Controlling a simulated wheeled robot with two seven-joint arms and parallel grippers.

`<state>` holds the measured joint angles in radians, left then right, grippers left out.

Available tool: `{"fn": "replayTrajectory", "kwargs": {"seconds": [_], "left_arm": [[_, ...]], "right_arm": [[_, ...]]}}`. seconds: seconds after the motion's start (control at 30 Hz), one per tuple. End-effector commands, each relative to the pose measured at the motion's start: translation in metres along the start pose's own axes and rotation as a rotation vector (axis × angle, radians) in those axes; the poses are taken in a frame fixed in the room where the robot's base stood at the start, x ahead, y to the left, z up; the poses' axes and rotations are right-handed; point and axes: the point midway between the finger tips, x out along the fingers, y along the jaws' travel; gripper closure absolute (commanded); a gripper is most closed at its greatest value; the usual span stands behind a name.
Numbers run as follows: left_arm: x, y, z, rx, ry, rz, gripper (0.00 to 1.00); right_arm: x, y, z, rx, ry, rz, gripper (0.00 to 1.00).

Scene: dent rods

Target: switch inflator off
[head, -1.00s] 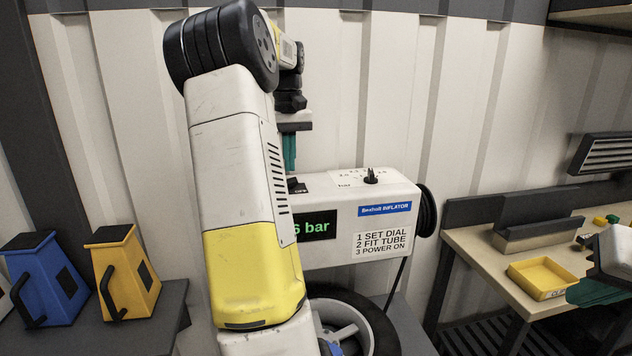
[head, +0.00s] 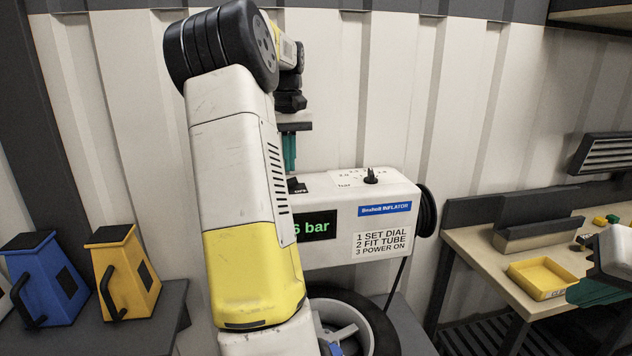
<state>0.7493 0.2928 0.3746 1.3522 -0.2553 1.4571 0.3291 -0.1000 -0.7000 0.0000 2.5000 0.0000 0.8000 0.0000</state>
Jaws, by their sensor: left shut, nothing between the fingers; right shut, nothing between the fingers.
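The white inflator (head: 340,213) stands in the middle of the head view, with a green display (head: 316,228) whose visible end reads "6 bar". A black dial knob (head: 371,176) sits on its top. My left gripper (head: 289,152), with teal fingers pointing down, is shut and empty just above the switch. My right gripper (head: 590,292) is at the right edge, partly cut off, shut and empty, over the right bench.
A wheel with a tyre (head: 375,325) is below the inflator. A black hose (head: 427,210) is coiled at its right side. Blue (head: 47,279) and yellow (head: 126,272) canisters stand on the left shelf. A yellow tray (head: 541,278) is on the right bench (head: 470,243).

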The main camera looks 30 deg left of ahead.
Motion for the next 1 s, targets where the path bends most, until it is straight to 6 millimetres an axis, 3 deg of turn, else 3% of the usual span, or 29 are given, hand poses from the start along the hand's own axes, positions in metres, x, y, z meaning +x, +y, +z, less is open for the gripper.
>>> {"fn": "replayTrajectory", "kwargs": {"seconds": [1.0], "left_arm": [[0.014,0.000,0.000,0.000,0.000,0.000,1.00]], "right_arm": [[0.000,0.000,0.000,0.000,0.000,0.000,1.00]]}}
